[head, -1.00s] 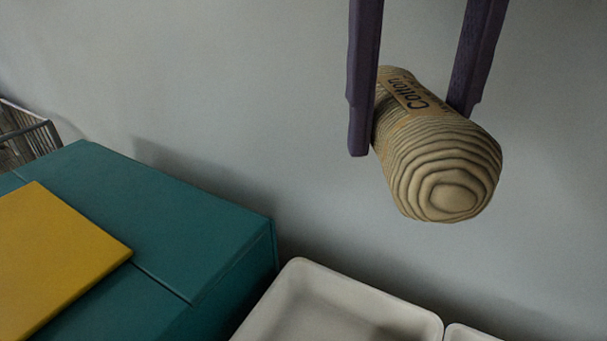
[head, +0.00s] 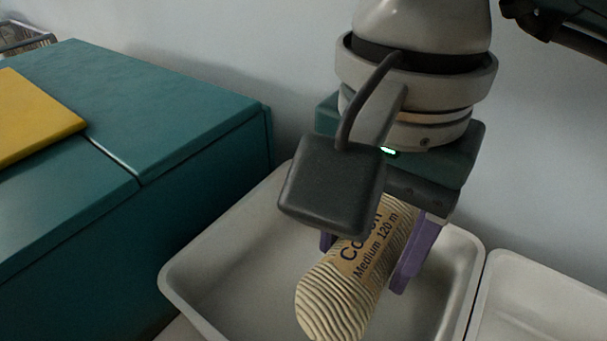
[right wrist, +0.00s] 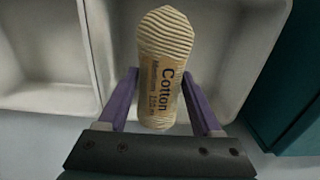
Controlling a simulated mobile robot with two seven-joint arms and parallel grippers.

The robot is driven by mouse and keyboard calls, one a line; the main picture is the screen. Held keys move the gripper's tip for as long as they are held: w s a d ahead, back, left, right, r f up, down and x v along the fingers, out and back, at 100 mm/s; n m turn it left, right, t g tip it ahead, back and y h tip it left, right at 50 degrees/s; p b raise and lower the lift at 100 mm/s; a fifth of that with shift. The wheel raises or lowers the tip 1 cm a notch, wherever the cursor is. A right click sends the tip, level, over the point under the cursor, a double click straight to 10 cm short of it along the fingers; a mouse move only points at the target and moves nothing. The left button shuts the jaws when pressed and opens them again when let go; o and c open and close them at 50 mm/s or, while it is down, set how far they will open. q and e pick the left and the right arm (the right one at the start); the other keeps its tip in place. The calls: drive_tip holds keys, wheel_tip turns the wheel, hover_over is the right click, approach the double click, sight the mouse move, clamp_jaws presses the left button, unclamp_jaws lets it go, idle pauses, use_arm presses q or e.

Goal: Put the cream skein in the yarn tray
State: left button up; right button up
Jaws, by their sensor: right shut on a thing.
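The cream skein (head: 338,302) is ribbed, with a tan label reading "Cotton Medium 120 m". My right gripper (head: 362,262) is shut on it, one purple finger on each side. In the head view the skein is tilted and in front of a white tray (head: 200,268). In the right wrist view the skein (right wrist: 165,35) lies between the fingers of the gripper (right wrist: 163,97), over the tray (right wrist: 232,75). The visible tray floor looks empty. I cannot tell the skein's exact height above it. My left gripper is not in view.
A second white tray (head: 540,300) stands close at the right; it also shows in the right wrist view (right wrist: 40,90). A teal box (head: 190,115) stands left of the tray, with a yellow flat item (head: 35,115) on top. A grey wall is behind.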

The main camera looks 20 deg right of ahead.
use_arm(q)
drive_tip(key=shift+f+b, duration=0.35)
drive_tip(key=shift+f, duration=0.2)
use_arm(e)
wheel_tip(320, 180, down, 6)
drive_tip(key=shift+f, duration=0.1)
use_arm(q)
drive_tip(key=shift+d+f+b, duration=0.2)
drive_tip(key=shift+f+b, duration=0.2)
use_arm(e)
drive_tip(key=shift+f, duration=2.1)
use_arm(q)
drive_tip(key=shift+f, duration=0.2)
use_arm(e)
drive_tip(key=shift+f, duration=0.15)
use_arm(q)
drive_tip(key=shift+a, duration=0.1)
use_arm(e)
drive_tip(key=o, duration=1.4)
drive_tip(key=shift+c, duration=0.2)
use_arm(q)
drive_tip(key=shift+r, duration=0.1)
